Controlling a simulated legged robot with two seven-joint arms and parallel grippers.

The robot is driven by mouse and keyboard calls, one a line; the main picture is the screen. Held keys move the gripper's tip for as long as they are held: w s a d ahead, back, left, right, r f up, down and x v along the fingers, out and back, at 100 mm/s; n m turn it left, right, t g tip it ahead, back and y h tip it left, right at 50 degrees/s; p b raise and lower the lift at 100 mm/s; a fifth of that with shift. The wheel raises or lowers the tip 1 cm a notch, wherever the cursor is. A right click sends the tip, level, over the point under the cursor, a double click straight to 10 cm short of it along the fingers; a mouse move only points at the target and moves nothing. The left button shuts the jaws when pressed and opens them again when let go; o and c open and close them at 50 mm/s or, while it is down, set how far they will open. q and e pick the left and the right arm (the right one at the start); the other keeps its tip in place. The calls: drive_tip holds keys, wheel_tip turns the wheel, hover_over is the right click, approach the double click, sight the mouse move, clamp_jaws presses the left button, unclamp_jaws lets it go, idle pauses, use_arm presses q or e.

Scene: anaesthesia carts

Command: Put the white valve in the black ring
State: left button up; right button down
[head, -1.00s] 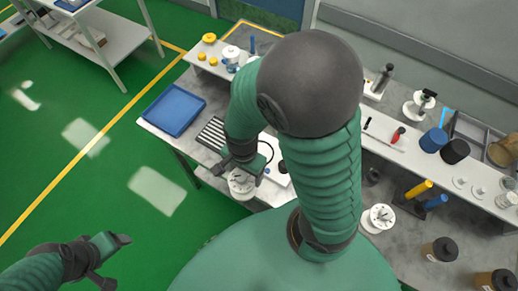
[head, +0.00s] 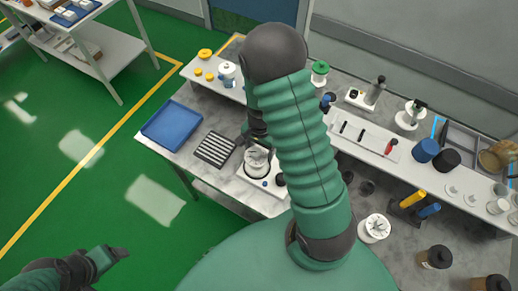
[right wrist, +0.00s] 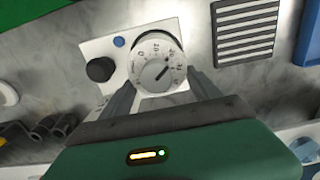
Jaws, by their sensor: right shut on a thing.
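The white valve (head: 257,160) is a round white dial with numbers and a dark pointer, seen face-on in the right wrist view (right wrist: 158,62). My right gripper (right wrist: 160,85) is shut on it, one finger on each side. The valve is over a white plate (right wrist: 95,48) with a blue button and a black round piece (right wrist: 100,69) beside the valve. Whether the valve touches the plate is unclear. My left gripper (head: 120,254) is low at the left, over the floor, away from the bench.
A black striped rack (head: 215,149) and a blue tray (head: 172,125) lie left of the plate on the grey bench. A raised white shelf (head: 365,138) with tools runs along the back. Another white round part (head: 375,228) and several dark jars stand at the right.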

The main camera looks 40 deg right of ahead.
drive_tip(key=shift+c, duration=0.8)
unclamp_jaws()
drive_tip(key=shift+s+d+f, duration=0.1)
